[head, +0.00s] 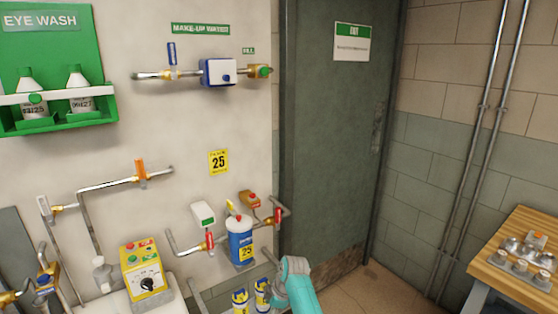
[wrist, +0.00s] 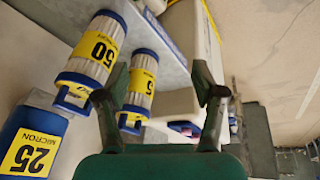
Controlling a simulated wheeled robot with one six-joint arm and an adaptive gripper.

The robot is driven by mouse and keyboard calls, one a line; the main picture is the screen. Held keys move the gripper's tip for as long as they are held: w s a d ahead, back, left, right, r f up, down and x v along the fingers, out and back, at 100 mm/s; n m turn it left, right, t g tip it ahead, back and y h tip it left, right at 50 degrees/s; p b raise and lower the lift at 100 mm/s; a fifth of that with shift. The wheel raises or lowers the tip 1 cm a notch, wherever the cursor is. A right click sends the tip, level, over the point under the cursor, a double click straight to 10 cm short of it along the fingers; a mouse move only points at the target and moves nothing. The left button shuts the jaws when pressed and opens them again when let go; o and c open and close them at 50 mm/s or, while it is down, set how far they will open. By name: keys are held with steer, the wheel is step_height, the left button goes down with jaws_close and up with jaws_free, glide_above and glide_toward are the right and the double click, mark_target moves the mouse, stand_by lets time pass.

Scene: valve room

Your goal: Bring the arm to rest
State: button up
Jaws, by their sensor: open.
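My arm, teal and grey, reaches in at the bottom of the head view (head: 297,285). In the wrist view my gripper (wrist: 160,93) has its two dark fingers wide apart, with nothing clasped between them. White filter cartridges with yellow labels stand beyond the fingers: one marked 50 (wrist: 97,50) at the left and one marked 5 (wrist: 142,80) seen between the fingers. I cannot tell the exact gap to them. In the head view the gripper cannot be made out beside the arm.
A blue canister labelled 25 (head: 241,243) hangs on the wall among pipes with red-handled valves (head: 209,241); it also shows in the wrist view (wrist: 33,140). A yellow control box (head: 146,270) is at the left. A wooden bench (head: 525,232) stands right. Floor before the door (head: 325,130) is clear.

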steer(key=s+d+f+m+t, duration=0.2)
steer(key=s+d+f+m, duration=0.15)
steer(key=s+f, duration=0.5)
steer(key=s+d+f+m+t, duration=0.2)
steer(key=s+d+f, duration=0.3)
steer(key=s+f, duration=0.3)
steer(key=s+d+f+m+t+h, duration=0.15)
steer(key=s+d, duration=0.25)
steer(key=s, duration=0.5)
steer(key=s+d+f+m+t, duration=0.1)
steer(key=s+d+m+t, duration=0.15)
steer(key=s, duration=0.55)
steer(key=s+d+r+m+t+h, duration=0.1)
steer(key=s+d+r+m, duration=0.1)
steer(key=s+r, duration=0.5)
steer(key=s+d+r+m+t+h, duration=0.1)
steer(key=s+d+r+m, duration=0.25)
steer(key=s, duration=0.65)
steer(key=s+r+m+t, duration=0.1)
steer(key=s+r, duration=0.3)
steer(key=r, duration=0.3)
steer(key=s+r+m+t, duration=0.1)
steer(key=s+r, duration=0.3)
steer(key=r, duration=0.4)
steer(key=s+d+r+m+t, duration=0.1)
steer(key=s+r, duration=0.3)
steer(key=r, duration=0.4)
steer(key=shift+s, duration=0.3)
steer(key=shift+r, duration=0.1)
steer(key=shift+c, duration=0.3)
